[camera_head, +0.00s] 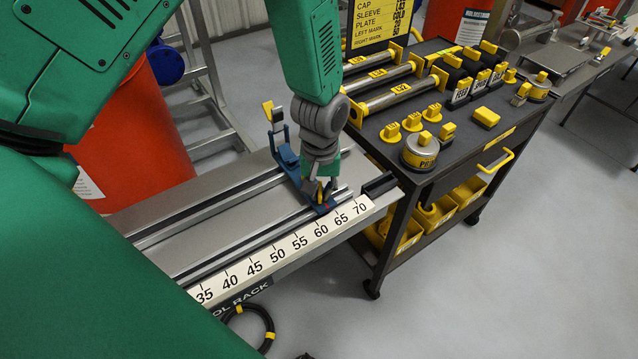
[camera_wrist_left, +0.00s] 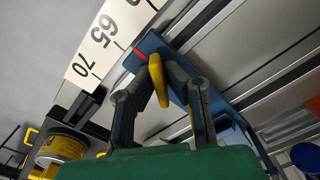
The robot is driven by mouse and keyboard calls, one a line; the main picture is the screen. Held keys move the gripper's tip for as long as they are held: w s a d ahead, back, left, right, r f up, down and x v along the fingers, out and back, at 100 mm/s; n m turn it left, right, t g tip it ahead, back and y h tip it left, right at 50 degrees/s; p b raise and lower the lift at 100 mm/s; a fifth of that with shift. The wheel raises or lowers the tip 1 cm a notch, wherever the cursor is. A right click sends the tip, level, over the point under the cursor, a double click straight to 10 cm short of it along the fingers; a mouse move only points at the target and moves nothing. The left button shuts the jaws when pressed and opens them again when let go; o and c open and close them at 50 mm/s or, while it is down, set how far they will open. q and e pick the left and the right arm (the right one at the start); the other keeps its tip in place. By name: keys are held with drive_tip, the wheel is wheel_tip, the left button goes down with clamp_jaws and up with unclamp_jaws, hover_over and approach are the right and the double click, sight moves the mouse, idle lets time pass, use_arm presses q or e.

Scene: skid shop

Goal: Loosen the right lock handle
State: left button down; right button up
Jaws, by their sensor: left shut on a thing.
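A blue carriage (camera_head: 291,160) sits across the two rails of the grey rack, near the 60–65 marks of its scale. Its near end carries a small red mark (camera_wrist_left: 140,54). My left gripper (camera_head: 324,186) reaches down from above over this near end. In the left wrist view its fingers close on a yellow lock handle (camera_wrist_left: 157,80), which stands between the two fingertips. In the head view the gripper mostly hides this handle. Another yellow-tipped handle (camera_head: 268,110) stands up at the carriage's far end, clear of the gripper. My right gripper is not in view.
A white number scale (camera_head: 287,251) runs along the rack's front edge, and a black end block (camera_head: 379,185) sits at its right end. A dark cart (camera_head: 440,182) with yellow-labelled parts stands close on the right. An orange barrel (camera_head: 150,140) stands behind the rack.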

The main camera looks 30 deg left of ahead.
use_arm(q)
drive_tip(key=shift+d, duration=0.15)
drive_tip(key=shift+s+r+m+p, duration=0.1)
drive_tip(key=shift+m+p, duration=0.4)
drive_tip(key=shift+m, duration=0.2)
drive_tip(key=shift+m+p, duration=0.35)
drive_tip(key=shift+m, duration=0.65)
drive_tip(key=shift+m+p, duration=0.4)
drive_tip(key=shift+m, duration=0.4)
drive_tip(key=shift+m+p, duration=0.3)
drive_tip(key=shift+m, duration=0.7)
